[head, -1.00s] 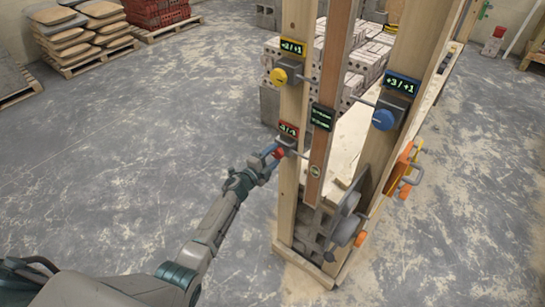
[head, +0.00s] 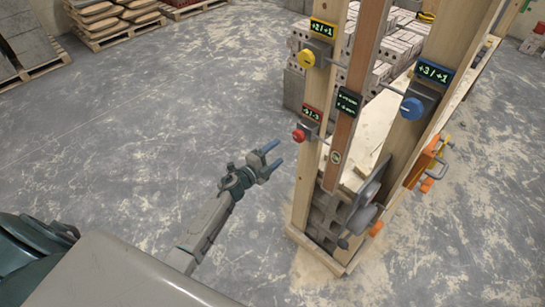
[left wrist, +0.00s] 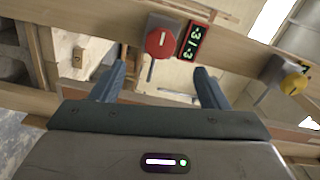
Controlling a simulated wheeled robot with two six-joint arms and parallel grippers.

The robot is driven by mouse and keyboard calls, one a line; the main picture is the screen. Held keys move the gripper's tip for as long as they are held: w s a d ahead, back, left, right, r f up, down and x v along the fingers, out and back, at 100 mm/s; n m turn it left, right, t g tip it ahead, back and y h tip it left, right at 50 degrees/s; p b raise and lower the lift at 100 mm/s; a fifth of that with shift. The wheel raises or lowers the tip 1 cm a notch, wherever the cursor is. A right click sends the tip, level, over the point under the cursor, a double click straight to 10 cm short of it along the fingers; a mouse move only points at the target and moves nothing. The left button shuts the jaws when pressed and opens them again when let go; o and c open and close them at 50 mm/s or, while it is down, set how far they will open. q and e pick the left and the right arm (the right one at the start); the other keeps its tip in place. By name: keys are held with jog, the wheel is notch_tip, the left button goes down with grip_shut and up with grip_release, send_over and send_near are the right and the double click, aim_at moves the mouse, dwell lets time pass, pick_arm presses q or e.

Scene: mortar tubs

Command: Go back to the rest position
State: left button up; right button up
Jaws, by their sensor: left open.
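My left gripper (head: 272,161) is open and empty in the head view, over bare floor to the left of a wooden post frame. Its two blue fingers show apart in the left wrist view (left wrist: 160,88). A red knob (head: 299,135) with a small display (head: 312,113) sits on the left post, apart from the fingers; the red knob also shows beyond the fingers in the left wrist view (left wrist: 160,43). A yellow knob (head: 306,58) is higher on that post. A blue knob (head: 412,108) is on the right post. My right gripper is not in view.
The wooden left post (head: 309,180) stands close to the right of my gripper. Orange clamps (head: 428,163) and a grey trowel-like tool (head: 368,200) hang on the right post. Pallets of sacks (head: 110,20) stand far back left. The floor (head: 130,130) to the left is clear.

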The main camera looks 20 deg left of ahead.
pick_arm(q)
jog(key=shift+s+a, duration=0.25)
jog(key=shift+s, duration=0.35)
jog(key=s+a+f+n+g+y+b, duration=0.15)
jog(key=s+f+n, duration=0.25)
jog(key=s+f, duration=0.5)
jog(key=s+a+f+n+g+y+b, duration=0.1)
jog(key=s+a+f+n+g+y, duration=0.25)
jog(key=f, duration=1.05)
jog(key=s+a+f+n+g+y+b, duration=0.1)
jog(key=s+f+n+y, duration=0.1)
jog(key=s+f+n, duration=0.55)
jog(key=s+f+n+g+b, duration=0.1)
jog(key=s+f+g, duration=0.2)
jog(key=s+f, duration=0.4)
jog(key=s+d+f+n+g, duration=0.1)
jog(key=s+f, duration=0.7)
jog(key=s, duration=1)
jog(key=s+d+f+n+g+b, duration=0.1)
jog(key=s+f+g, duration=0.4)
jog(key=s, duration=0.7)
notch_tip(320, 180, down, 2)
jog(key=shift+s+d+f+n+g+b, duration=0.15)
jog(key=shift+s+f+n+g+b, duration=0.2)
jog(key=shift+n, duration=0.55)
jog(key=shift+w+r, duration=0.1)
